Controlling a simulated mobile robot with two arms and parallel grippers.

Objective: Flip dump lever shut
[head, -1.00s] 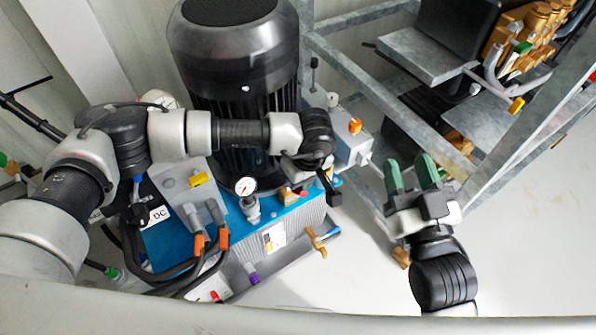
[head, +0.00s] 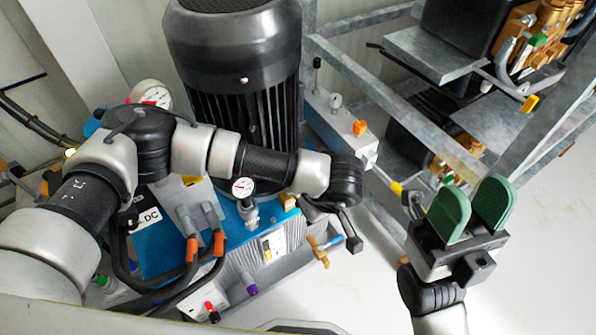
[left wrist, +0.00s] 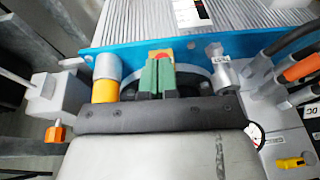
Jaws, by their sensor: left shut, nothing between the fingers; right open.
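My left gripper (left wrist: 158,70) is shut and empty in the left wrist view, its green fingertips over the blue tank top (left wrist: 130,35). A small red and yellow part (left wrist: 163,54) shows just beyond the tips, partly covered; I cannot tell whether they touch. I cannot tell for certain which part is the dump lever. A brass-coloured tap with a handle (head: 322,252) stands on the tank's front side in the head view. There my left wrist hides most of the left gripper. My right gripper (head: 471,207) is open and empty, over the floor at the right.
Pressure gauge (head: 243,188), grey box with orange knob (head: 360,127) and cables with orange connectors (head: 193,248) are close to my left arm. A metal frame (head: 345,70) is at right. Floor (head: 545,250) is clear at lower right.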

